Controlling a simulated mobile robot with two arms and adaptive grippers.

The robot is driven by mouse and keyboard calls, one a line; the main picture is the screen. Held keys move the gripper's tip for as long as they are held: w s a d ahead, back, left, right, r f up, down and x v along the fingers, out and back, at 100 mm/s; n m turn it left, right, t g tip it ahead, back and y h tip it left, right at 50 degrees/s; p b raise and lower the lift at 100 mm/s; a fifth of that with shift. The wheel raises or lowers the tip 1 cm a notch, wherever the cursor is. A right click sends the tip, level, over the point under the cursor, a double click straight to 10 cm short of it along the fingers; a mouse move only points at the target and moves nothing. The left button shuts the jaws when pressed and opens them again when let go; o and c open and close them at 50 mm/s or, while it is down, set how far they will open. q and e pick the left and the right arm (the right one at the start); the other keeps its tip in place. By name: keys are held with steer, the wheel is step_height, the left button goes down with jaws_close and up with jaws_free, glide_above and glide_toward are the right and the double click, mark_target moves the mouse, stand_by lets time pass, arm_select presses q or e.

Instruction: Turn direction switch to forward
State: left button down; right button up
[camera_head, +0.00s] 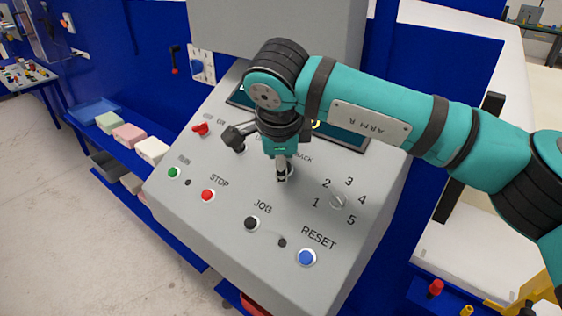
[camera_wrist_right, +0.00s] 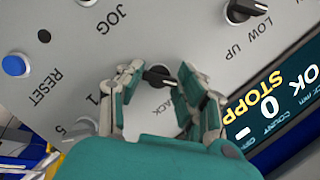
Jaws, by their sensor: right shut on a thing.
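The direction switch is a black rotary knob (camera_wrist_right: 158,77) on the sloping grey control panel (camera_head: 185,235). In the right wrist view it sits between my two fingers, its bar lying roughly crosswise from one finger to the other. A partly covered label ending in "ACK" is beside it. My right gripper (camera_head: 281,172) reaches down onto the panel and is shut on the knob; it also shows in the right wrist view (camera_wrist_right: 157,76). In the head view the gripper covers most of the knob and the forward label. My left gripper is not in view.
A red STOP button (camera_head: 208,195), black JOG button (camera_head: 251,223), blue RESET button (camera_head: 306,257) and numbered selector (camera_head: 338,201) are near the gripper. A display (camera_wrist_right: 275,105) reads "STOPP". Foam blocks (camera_head: 130,135) lie on a blue shelf.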

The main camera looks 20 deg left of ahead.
steer(key=shift+n, duration=0.6)
steer(key=o, duration=1.2)
steer(key=shift+c, duration=0.2)
steer(key=shift+r, duration=0.1)
steer(key=v, duration=1.2)
steer(key=shift+w, duration=0.1)
